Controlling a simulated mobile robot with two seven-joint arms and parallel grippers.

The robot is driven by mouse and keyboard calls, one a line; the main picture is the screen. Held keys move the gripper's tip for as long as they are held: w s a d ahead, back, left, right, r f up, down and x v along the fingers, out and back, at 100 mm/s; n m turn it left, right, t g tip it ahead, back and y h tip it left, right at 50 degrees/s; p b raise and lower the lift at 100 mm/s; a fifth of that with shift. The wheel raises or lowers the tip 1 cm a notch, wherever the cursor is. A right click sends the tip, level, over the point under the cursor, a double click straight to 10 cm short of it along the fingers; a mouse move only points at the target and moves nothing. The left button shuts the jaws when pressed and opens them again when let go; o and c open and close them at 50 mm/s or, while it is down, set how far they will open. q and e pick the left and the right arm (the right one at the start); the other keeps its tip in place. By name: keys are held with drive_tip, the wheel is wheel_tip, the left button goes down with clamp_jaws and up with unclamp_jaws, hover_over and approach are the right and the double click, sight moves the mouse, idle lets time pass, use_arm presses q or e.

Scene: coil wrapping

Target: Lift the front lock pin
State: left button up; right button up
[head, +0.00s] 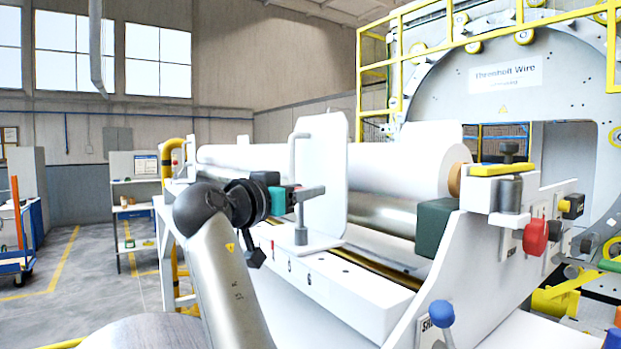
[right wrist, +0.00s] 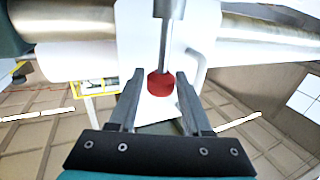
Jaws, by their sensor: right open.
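The front lock pin (head: 300,222) is a slim grey upright pin at the foot of a white upright plate (head: 322,165) on the machine's front rail. In the right wrist view, its grey shaft (right wrist: 167,45) ends in a red knob (right wrist: 160,85). My right gripper (head: 308,193) is at the pin's top in the head view. In the right wrist view, the open fingers (right wrist: 160,95) stand on either side of the red knob, with a gap on both sides. The fingers partly hide the pin's top in the head view. My left gripper is not in view.
A long white roll (head: 405,170) lies behind the plate. A dark green block (head: 436,224) and a red knob (head: 535,236) are on the machine to the right. A blue-topped lever (head: 441,313) stands at the front. Open floor (head: 90,260) lies at left.

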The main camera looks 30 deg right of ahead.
drive_tip(key=shift+p+x, duration=0.35)
drive_tip(key=shift+x, duration=1)
drive_tip(key=shift+c, duration=0.4)
clamp_jaws()
